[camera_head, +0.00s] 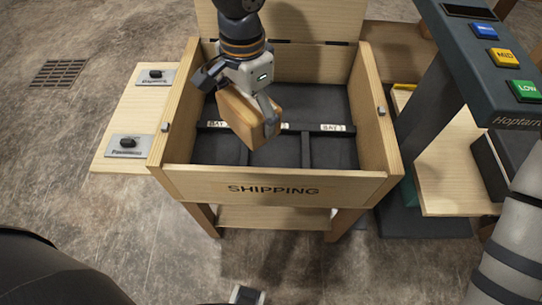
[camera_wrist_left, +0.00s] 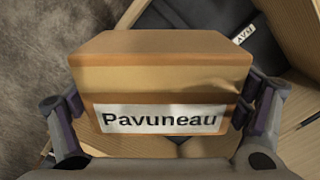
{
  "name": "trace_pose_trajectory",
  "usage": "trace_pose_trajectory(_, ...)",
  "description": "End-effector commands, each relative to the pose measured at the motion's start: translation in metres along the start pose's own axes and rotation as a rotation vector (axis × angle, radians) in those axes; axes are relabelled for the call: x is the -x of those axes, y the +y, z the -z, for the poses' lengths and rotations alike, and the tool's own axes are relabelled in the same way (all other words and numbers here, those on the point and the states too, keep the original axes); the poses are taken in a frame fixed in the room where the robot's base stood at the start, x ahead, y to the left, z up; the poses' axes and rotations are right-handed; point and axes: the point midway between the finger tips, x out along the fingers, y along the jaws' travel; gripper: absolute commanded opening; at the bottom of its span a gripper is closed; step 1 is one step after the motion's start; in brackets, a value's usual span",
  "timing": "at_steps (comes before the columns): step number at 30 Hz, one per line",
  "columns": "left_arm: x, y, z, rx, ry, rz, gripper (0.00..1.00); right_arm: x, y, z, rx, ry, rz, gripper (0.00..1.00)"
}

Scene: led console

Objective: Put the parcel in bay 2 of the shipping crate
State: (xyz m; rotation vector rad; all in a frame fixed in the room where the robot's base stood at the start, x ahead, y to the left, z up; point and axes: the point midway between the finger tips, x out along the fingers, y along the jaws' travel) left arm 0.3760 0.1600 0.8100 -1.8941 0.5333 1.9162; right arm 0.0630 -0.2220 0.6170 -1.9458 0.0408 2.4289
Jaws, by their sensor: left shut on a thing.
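The parcel (camera_head: 236,116) is a brown box, held tilted over the open wooden shipping crate (camera_head: 272,183). My left gripper (camera_head: 240,101) is shut on it. In the left wrist view the parcel (camera_wrist_left: 160,82) sits between both fingers and carries a white label reading "Pavuneau". The crate has a dark floor with dividers and white bay labels. The label at the right (camera_head: 333,127) appears to read "BAY 3". The left label is partly covered and the middle one is mostly hidden by the parcel and gripper.
The crate lid (camera_head: 300,20) stands open at the back. A side shelf (camera_head: 118,137) on the left holds two plates with dark knobs. A dark console (camera_head: 485,60) with blue, yellow and green buttons stands at the right, above another wooden shelf (camera_head: 448,178).

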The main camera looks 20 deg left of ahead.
Motion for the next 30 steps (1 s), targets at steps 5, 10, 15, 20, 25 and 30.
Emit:
trace_pose_trajectory(5, -0.045, -0.003, 0.038, -0.377, -0.008, -0.009, 0.51, -0.024, 0.001, -0.015, 0.0, -0.071, -0.003, 0.0)
trace_pose_trajectory(10, -0.099, -0.002, 0.064, -0.668, -0.005, -0.017, 0.51, -0.052, 0.002, -0.032, 0.001, -0.145, -0.006, 0.0)
trace_pose_trajectory(15, -0.132, -0.002, 0.07, -0.729, 0.005, -0.009, 0.51, -0.071, 0.003, -0.042, 0.002, -0.19, -0.009, 0.0)
trace_pose_trajectory(20, -0.161, -0.002, 0.071, -0.739, 0.009, -0.005, 0.51, -0.079, 0.003, -0.046, 0.004, -0.208, -0.01, 0.0)
trace_pose_trajectory(25, -0.193, -0.002, 0.072, -0.74, 0.012, -0.001, 0.51, -0.084, 0.003, -0.048, 0.004, -0.217, -0.011, 0.0)
trace_pose_trajectory(30, -0.216, -0.002, 0.072, -0.738, 0.012, -0.001, 0.51, -0.087, 0.003, -0.05, 0.005, -0.225, -0.011, 0.0)
